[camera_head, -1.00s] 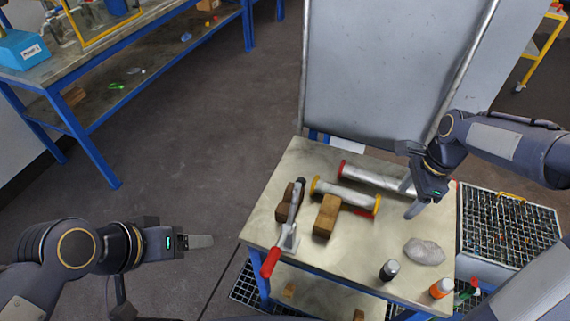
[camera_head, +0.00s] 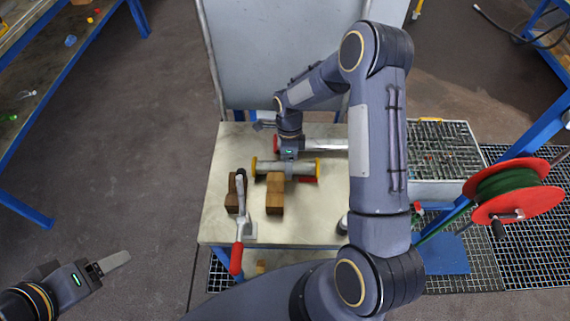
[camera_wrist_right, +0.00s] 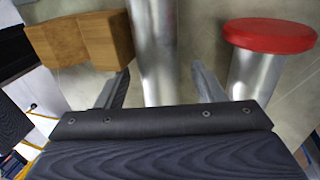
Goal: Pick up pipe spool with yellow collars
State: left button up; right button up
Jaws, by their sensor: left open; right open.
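The pipe spool with yellow collars (camera_head: 304,168) lies across the worktable, a yellow collar at each end. My right gripper (camera_head: 289,172) is over its middle from above, pointing down, and is open. In the right wrist view the bare silver tube (camera_wrist_right: 155,45) runs between the two spread fingers (camera_wrist_right: 161,88), apart from both as far as I can see; its yellow collars are out of that view. My left gripper (camera_head: 112,264) is open and empty, off the table at the lower left.
A red-collared spool (camera_head: 325,144) lies just behind; its red collar (camera_wrist_right: 268,36) shows beside the right finger. Wooden blocks (camera_head: 274,193) and a red-handled clamp (camera_head: 237,257) sit in front. My right arm hides the table's right side. A red hose reel (camera_head: 513,193) stands right.

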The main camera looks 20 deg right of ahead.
jog(key=shift+f, duration=0.3)
grip_shut()
jog(key=shift+r, duration=0.1)
jog(key=shift+r, duration=0.1)
